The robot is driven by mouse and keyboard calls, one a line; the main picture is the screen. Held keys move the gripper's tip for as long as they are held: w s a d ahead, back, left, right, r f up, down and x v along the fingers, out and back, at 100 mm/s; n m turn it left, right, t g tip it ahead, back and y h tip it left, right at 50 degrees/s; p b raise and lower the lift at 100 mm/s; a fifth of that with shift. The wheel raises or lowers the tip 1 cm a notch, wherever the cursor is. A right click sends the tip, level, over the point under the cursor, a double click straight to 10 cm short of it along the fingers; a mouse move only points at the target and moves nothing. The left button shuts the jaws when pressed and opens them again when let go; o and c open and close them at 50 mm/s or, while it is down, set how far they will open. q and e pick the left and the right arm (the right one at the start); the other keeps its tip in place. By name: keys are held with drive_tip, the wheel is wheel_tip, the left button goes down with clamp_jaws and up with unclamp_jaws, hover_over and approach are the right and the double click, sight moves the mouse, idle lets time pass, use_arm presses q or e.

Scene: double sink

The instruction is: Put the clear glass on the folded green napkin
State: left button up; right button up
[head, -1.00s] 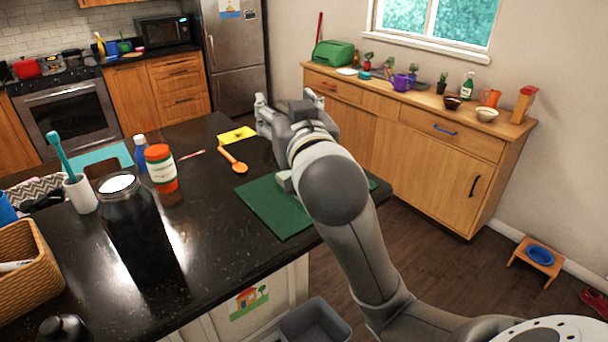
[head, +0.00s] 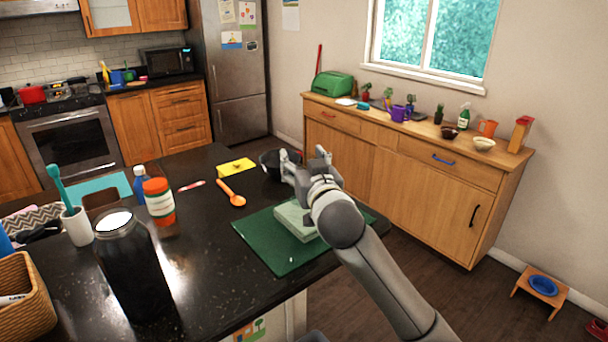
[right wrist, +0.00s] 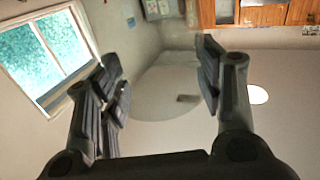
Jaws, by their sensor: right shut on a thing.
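The folded green napkin (head: 290,216) is pale green and lies on a dark green mat (head: 262,240) at the right end of the black counter. My right gripper (head: 305,162) is above and just beyond the napkin, and my forearm covers part of the mat. In the right wrist view its two fingers (right wrist: 165,88) are spread around the clear glass (right wrist: 160,95), which shows only as a faint, see-through curved outline. I cannot make the glass out clearly in the head view. My left gripper is not in view.
A large dark jar (head: 132,270) and a red-capped bottle (head: 159,202) stand further left. The mat's front left is bare.

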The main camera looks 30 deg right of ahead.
drive_tip(key=shift+w+d+f, duration=0.15)
drive_tip(key=shift+f, duration=0.1)
drive_tip(key=f, duration=0.1)
drive_tip(key=f+p, duration=0.1)
drive_tip(key=f, duration=0.1)
drive_tip(key=shift+w+d, duration=0.2)
drive_tip(key=shift+f, duration=0.25)
drive_tip(key=shift+f, duration=0.2)
drive_tip(key=o, duration=1.5)
drive_tip(key=shift+c, duration=0.2)
drive_tip(key=shift+s+r, duration=0.1)
drive_tip(key=shift+r, duration=0.05)
